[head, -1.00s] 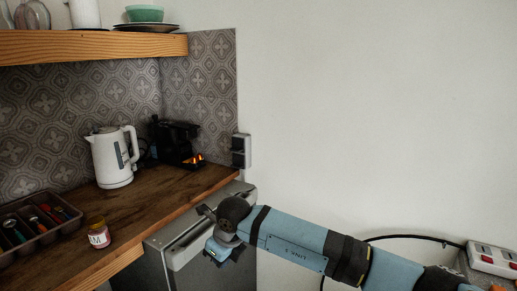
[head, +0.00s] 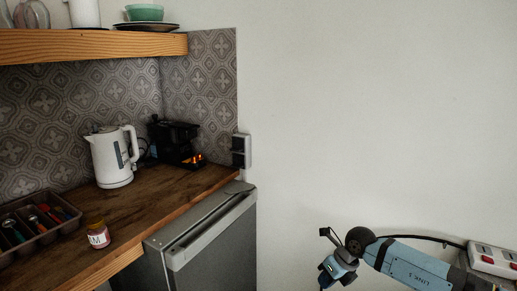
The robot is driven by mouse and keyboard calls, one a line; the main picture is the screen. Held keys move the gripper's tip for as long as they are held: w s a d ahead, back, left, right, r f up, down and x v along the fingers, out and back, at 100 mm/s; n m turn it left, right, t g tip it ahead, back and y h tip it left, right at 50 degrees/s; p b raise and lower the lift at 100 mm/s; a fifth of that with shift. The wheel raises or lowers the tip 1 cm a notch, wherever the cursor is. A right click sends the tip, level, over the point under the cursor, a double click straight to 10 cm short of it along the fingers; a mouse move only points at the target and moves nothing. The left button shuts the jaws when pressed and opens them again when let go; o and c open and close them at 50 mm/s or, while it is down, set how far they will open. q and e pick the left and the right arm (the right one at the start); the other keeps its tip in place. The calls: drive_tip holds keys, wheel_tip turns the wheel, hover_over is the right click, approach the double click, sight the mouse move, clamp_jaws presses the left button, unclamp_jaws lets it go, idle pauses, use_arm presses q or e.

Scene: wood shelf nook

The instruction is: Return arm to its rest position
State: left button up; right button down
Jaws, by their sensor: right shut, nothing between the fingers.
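My right arm, blue and black, comes in from the lower right. Its gripper (head: 325,283) hangs low in front of the white wall, at the bottom of the head view. It is shut with nothing in it, clear of the counter and the grey fridge. My left gripper is not in view.
A wooden counter (head: 150,204) at left bears a white kettle (head: 107,160), a black coffee machine (head: 173,140), a small labelled jar (head: 98,235) and a cutlery tray (head: 62,228). A grey fridge (head: 225,240) stands beside it. A power strip (head: 493,261) sits at far right.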

drive_tip(key=s+a+m+t+y, duration=0.2)
drive_tip(key=s+a+m+y, duration=0.25)
drive_tip(key=s+y, duration=0.2)
drive_tip(key=s+a+m+t+y, duration=0.3)
drive_tip(key=s+m+y, duration=0.25)
drive_tip(key=s, duration=0.25)
drive_tip(key=s+d+f+m+t+h, duration=0.2)
drive_tip(key=s+d+f+m+h, duration=0.45)
drive_tip(key=s+d+m, duration=0.45)
drive_tip(key=s+d+f+m+t+h, duration=0.1)
drive_tip(key=s+d+f+m+h, duration=0.7)
drive_tip(key=m, duration=0.6)
drive_tip(key=a+r+m+t+y, duration=0.2)
drive_tip(key=a+r+m, duration=0.25)
drive_tip(key=a, duration=0.75)
use_arm(q)
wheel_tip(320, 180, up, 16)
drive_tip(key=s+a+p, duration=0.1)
drive_tip(key=p, duration=2.1)
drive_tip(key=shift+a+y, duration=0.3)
use_arm(e)
wheel_tip(320, 180, up, 16)
drive_tip(key=d, duration=0.1)
drive_tip(key=shift+s+d+h, duration=0.15)
drive_tip(key=shift+d+h, duration=0.15)
drive_tip(key=shift+h, duration=0.15)
